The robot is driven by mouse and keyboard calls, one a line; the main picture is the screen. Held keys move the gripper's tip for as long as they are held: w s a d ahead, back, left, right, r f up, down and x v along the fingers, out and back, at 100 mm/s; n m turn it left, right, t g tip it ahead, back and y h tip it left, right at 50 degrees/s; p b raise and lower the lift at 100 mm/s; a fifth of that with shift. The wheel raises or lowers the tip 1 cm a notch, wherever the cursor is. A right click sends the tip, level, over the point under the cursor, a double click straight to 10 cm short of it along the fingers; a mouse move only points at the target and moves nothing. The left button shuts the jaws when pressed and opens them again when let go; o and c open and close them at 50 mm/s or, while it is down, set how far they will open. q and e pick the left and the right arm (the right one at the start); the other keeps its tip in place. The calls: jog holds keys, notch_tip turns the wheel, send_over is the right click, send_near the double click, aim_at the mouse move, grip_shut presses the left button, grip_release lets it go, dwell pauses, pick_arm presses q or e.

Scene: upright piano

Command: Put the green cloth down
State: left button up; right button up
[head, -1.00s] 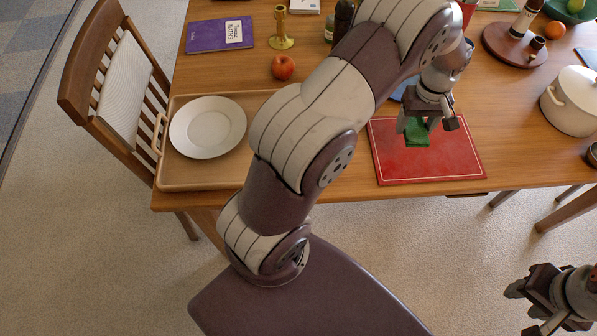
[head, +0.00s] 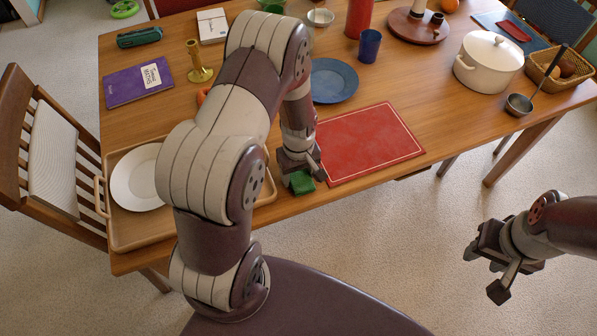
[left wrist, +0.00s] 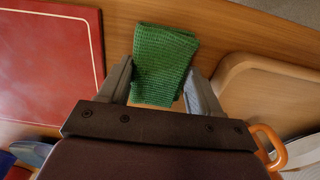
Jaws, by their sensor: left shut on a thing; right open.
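The green cloth (head: 301,184) is a small folded textured piece near the table's front edge, between the red mat (head: 368,142) and the wooden tray (head: 126,228). My left gripper (head: 303,174) is shut on it from above. In the left wrist view the cloth (left wrist: 165,62) shows between the two fingers of my left gripper (left wrist: 161,75), over bare wood. I cannot tell whether the cloth touches the table. My right gripper (head: 490,272) is open and empty, off the table at the lower right.
A white plate (head: 137,178) sits on the tray. A blue plate (head: 333,80) lies behind the mat, with a blue cup (head: 369,46) beyond. A white pot (head: 488,62) and a ladle (head: 520,104) stand at right. A chair (head: 48,140) is at left.

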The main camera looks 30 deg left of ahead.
aim_at(298, 174)
pick_arm(q)
jog(key=shift+f, duration=0.1)
jog(key=shift+f, duration=0.1)
jog(key=o, duration=1)
notch_tip(298, 174, up, 12)
jog(key=s+d+r+m+p, duration=0.1)
jog(key=s+r+m, duration=0.2)
jog(key=s+d+r+m+t+p, duration=0.1)
jog(key=s+d+r+m, duration=0.1)
jog(key=s+r+m, duration=0.1)
jog(key=s+d+r+m+p, duration=0.1)
jog(key=s+d+r+m, duration=0.1)
jog(key=s+r+m, duration=0.1)
jog(key=shift+d+m, duration=0.15)
jog(key=shift+m, duration=0.35)
